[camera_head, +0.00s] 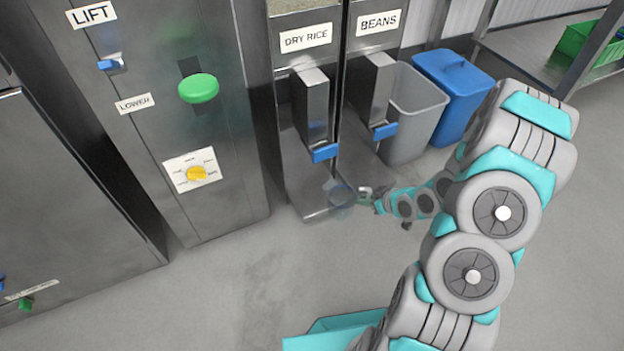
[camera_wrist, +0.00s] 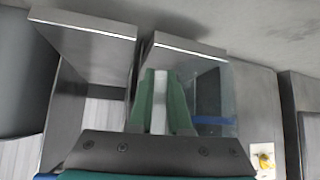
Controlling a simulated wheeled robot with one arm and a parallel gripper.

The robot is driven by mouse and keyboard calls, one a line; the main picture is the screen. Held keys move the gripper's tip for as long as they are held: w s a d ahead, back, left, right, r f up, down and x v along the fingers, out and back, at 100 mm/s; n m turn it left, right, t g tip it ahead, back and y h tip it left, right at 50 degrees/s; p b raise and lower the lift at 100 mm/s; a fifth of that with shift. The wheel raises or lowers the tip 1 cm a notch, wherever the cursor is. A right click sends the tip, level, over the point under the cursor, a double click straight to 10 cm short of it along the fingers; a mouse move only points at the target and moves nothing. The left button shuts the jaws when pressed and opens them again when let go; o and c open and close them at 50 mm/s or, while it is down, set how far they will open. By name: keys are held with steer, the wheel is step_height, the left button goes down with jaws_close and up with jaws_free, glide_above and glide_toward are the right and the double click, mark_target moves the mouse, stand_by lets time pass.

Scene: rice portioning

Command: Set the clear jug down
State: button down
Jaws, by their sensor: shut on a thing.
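The clear jug (camera_head: 340,196) is at the foot of the DRY RICE dispenser (camera_head: 314,110), low over its metal base ledge. It is faint and small in the head view, and I cannot tell whether its bottom touches the ledge. My gripper (camera_head: 365,193) is just to the right of the jug. In the wrist view, the green fingers of my gripper (camera_wrist: 160,100) are shut on a pale upright strip, which looks like the jug's handle. The clear wall of the jug (camera_wrist: 222,95) shows right of the fingers.
The BEANS dispenser (camera_head: 370,90) stands beside the rice one. A grey bin (camera_head: 415,115) and a blue bin (camera_head: 455,90) are to the right. A metal cabinet with a green button (camera_head: 198,88) stands left. The floor (camera_head: 230,290) in front is clear.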

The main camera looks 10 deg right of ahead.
steer(key=w+a, duration=0.2)
steer(key=w, duration=0.2)
steer(key=w+a+f, duration=0.1)
steer(key=w+a, duration=0.1)
steer(key=w, duration=0.3)
steer(key=w+a, duration=0.2)
steer(key=w, duration=0.3)
steer(key=shift+w+a+f, duration=0.1)
steer(key=shift+a+f, duration=0.15)
steer(key=shift+f, duration=0.05)
steer(key=shift+f+b, duration=0.55)
steer(key=shift+f, duration=1.2)
steer(key=c, duration=0.9)
jaws_free()
steer(key=shift+f, duration=0.1)
steer(key=shift+o, duration=0.2)
